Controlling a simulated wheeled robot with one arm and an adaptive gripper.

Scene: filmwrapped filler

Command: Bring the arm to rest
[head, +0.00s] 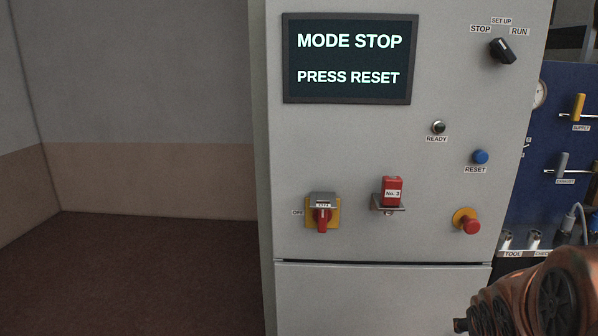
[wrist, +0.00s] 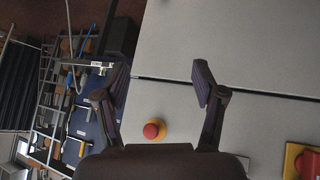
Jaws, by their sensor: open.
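My gripper (wrist: 160,85) shows in the wrist view with its two dark fingers spread apart and nothing between them. It is in front of the grey cabinet, near the red emergency-stop button (wrist: 154,129). I cannot tell the exact gap to the cabinet, but no contact shows. In the head view part of my arm shows at the lower right; the fingers are not clearly visible there. The cabinet (head: 350,145) carries a display (head: 349,59) reading "MODE STOP" and "PRESS RESET". The emergency-stop button also shows in the head view (head: 467,221).
The cabinet holds a mode selector (head: 502,50), a blue reset button (head: 480,157), a ready lamp (head: 438,127), a red No. 3 padlock (head: 392,191) and a red-yellow rotary switch (head: 322,213). A blue tool panel (head: 560,190) stands at right. Open floor (head: 150,275) lies left.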

